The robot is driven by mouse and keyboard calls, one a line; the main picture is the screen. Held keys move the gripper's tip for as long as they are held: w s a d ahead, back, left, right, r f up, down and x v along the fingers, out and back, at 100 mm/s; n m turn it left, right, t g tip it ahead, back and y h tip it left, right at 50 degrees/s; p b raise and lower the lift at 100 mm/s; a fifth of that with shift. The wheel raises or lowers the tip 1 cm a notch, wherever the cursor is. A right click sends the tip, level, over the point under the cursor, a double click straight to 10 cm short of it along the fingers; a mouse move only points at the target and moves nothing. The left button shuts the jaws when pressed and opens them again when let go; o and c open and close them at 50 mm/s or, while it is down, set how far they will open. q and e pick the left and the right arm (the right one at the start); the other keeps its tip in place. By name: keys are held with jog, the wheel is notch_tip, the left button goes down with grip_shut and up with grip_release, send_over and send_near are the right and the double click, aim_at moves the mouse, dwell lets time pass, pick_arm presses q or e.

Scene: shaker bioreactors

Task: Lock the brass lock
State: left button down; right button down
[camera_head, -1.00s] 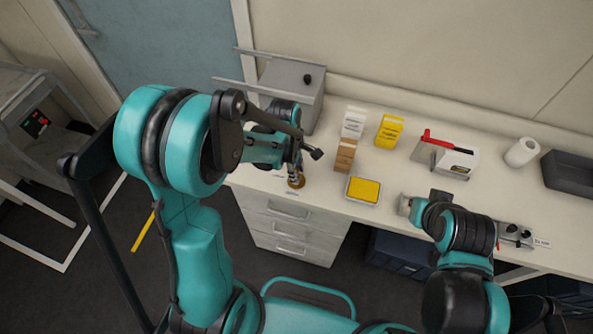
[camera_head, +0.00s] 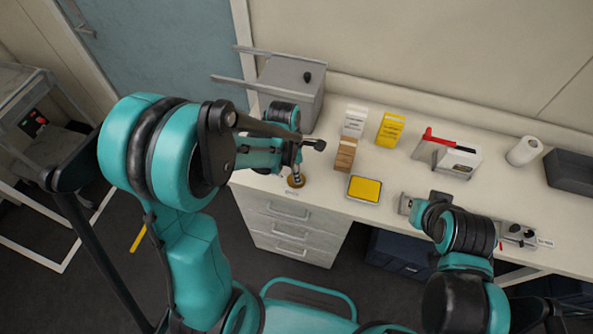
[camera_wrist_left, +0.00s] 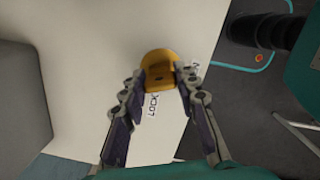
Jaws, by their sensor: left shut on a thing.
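The brass lock (camera_head: 296,181) is a small round golden-brown piece on the bench top near its front edge. It also shows in the left wrist view (camera_wrist_left: 159,70) at the top middle, as a yellow disc with a small dark mark. My left gripper (camera_wrist_left: 160,82) has its fingertips on either side of the lock's raised part and is shut on it; in the head view its fingers (camera_head: 295,173) come down onto the lock. Printed lettering lies on the bench beside the lock, partly covered by the fingers. My right gripper (camera_head: 408,204) is over the front of the bench at right; its fingers are not clear.
A grey box (camera_head: 292,90) stands behind my left gripper. A yellow-topped tray (camera_head: 364,190), brown and white boxes (camera_head: 346,152), a yellow box (camera_head: 390,130) and a red-handled device (camera_head: 447,157) stand to the right. Drawers (camera_head: 290,228) are below.

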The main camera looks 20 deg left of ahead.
pick_arm(q)
jog(key=n, duration=0.3)
jog(key=shift+f+n+b, duration=0.1)
jog(key=shift+n+b, duration=0.2)
jog(key=shift+b, duration=0.05)
jog(key=shift+n, duration=0.6)
jog(key=n, duration=0.4)
jog(key=shift+n+t+y+b, duration=0.35)
jog(key=shift+n+t+y, duration=0.05)
jog(key=c, duration=1.1)
grip_release()
jog(key=shift+o, duration=0.2)
